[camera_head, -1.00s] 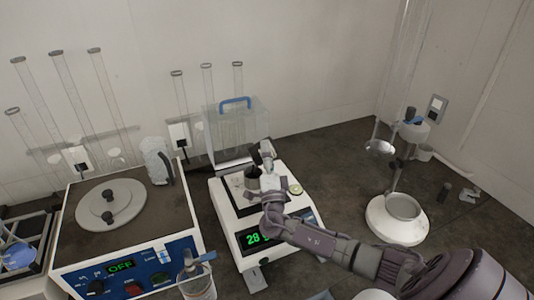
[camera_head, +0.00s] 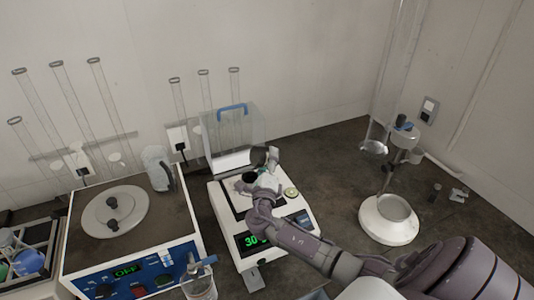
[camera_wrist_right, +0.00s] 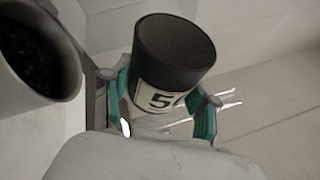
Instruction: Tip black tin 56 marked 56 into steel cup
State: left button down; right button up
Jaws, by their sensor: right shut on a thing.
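The black tin (camera_wrist_right: 175,50) is between the two teal-padded fingers of my right gripper (camera_wrist_right: 160,105) in the wrist view. Its white label shows a 5; the rest of the number is hidden by a finger. The steel cup (camera_wrist_right: 68,85) is close to the left of the tin, with dark contents inside. In the head view my right gripper (camera_head: 262,172) is over the white balance, shut on the tin (camera_head: 249,177). The cup is hard to make out there. The tin's contents cannot be seen. My left gripper is not in view.
The balance (camera_head: 225,215) has a green display reading about 30. A clear box with a blue handle (camera_head: 233,108) stands behind it. A stand with a white round base (camera_head: 389,232) is right.

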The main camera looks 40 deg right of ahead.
jog(key=shift+m, duration=0.3)
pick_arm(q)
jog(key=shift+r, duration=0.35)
pick_arm(e)
jog(key=shift+d+f, duration=0.1)
jog(key=shift+f, duration=0.05)
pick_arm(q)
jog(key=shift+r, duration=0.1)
pick_arm(e)
jog(key=shift+g, duration=0.4)
